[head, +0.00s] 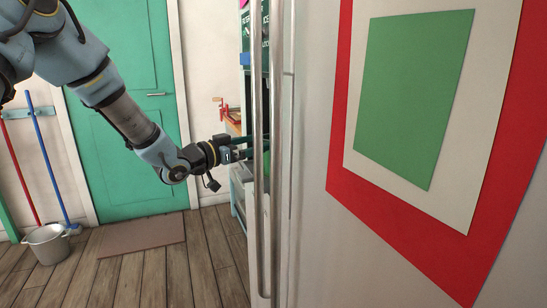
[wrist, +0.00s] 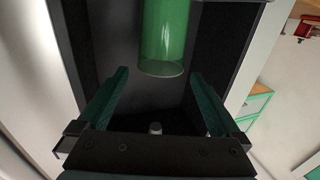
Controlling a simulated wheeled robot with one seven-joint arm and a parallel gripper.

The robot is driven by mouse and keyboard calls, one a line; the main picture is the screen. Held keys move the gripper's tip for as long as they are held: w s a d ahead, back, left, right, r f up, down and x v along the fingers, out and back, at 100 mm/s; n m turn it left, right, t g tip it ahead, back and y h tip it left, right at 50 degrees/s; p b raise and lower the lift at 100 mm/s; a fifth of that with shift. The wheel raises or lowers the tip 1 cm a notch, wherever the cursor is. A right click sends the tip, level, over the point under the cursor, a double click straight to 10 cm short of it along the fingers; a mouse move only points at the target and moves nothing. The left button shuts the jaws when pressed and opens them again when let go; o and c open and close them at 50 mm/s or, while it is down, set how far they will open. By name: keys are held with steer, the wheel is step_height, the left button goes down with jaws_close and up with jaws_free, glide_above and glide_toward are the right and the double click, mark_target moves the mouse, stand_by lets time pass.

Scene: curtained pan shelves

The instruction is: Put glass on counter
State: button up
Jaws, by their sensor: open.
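The glass (wrist: 165,38) is green and see-through. In the wrist view it stands inside a dark recess (wrist: 225,45), ahead of my gripper (wrist: 158,74). My gripper is open, with one dark green finger to each side below the glass. I cannot tell whether either finger touches it. In the head view my gripper (head: 243,148) reaches in at the front of a large pale appliance, partly hidden by its long handle. A wooden-topped surface (head: 233,127), possibly the counter, shows behind my gripper.
The pale appliance (head: 312,60) with a red-bordered picture (head: 420,100) fills the right. Its vertical handle (head: 257,230) stands close by my gripper. A green door (head: 125,100), a bucket (head: 47,243) and a mat (head: 143,235) are left. The wooden floor between is open.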

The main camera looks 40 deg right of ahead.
steer(key=d+p, duration=0.1)
steer(key=d, duration=0.4)
steer(key=shift+p, duration=0.35)
steer(key=shift+c, duration=0.2)
jaws_close()
